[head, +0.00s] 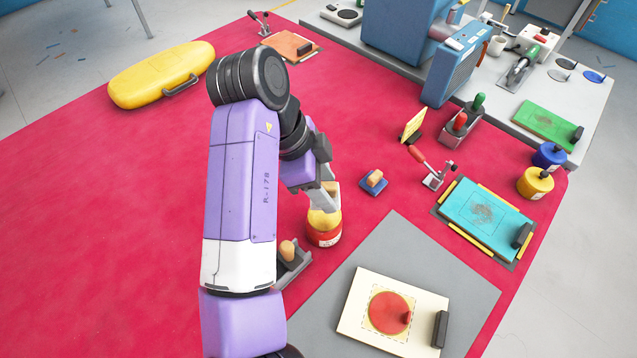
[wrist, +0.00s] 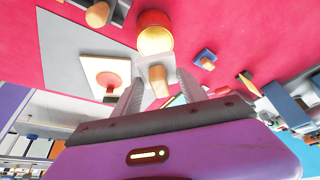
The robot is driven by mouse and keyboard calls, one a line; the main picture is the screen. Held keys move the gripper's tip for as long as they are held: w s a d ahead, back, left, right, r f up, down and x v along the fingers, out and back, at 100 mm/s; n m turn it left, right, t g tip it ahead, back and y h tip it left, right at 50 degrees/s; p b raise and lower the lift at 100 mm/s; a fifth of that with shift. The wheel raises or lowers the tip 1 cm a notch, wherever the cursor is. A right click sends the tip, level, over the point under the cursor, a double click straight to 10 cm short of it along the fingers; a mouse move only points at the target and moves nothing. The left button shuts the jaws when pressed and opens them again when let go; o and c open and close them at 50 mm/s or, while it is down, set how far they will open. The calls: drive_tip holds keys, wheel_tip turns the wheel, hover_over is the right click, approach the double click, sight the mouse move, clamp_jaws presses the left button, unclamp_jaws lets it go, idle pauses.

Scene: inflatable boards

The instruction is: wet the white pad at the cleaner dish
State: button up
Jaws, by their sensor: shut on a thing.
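My gripper (head: 328,198) is shut on the wooden knob of the white pad. In the wrist view the white pad (wrist: 146,74) shows between the fingers, with its knob (wrist: 159,82) pointing toward the camera. The pad is mostly hidden by the gripper in the head view. A round red tub with a yellow top (head: 323,238), seemingly the cleaner dish, stands on the red mat just below the gripper. It also shows in the wrist view (wrist: 154,18), just beyond the pad. I cannot tell whether pad and dish touch.
A grey holder with a wooden knob (head: 296,268) stands close to the dish. A blue pad (head: 374,187) lies to its right. A cream board with a red disc (head: 354,320) lies on a grey sheet (head: 400,236) in front. The mat's left side is mostly clear.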

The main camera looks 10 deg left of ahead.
sight(324, 215)
drive_tip(key=shift+f+b, duration=2.2)
drive_tip(key=shift+f, duration=0.75)
drive_tip(key=shift+f+b, duration=0.55)
drive_tip(key=shift+f, duration=0.4)
drive_tip(key=shift+r, duration=0.15)
drive_tip(key=shift+r+p, duration=2.75)
drive_tip(key=shift+r, duration=0.65)
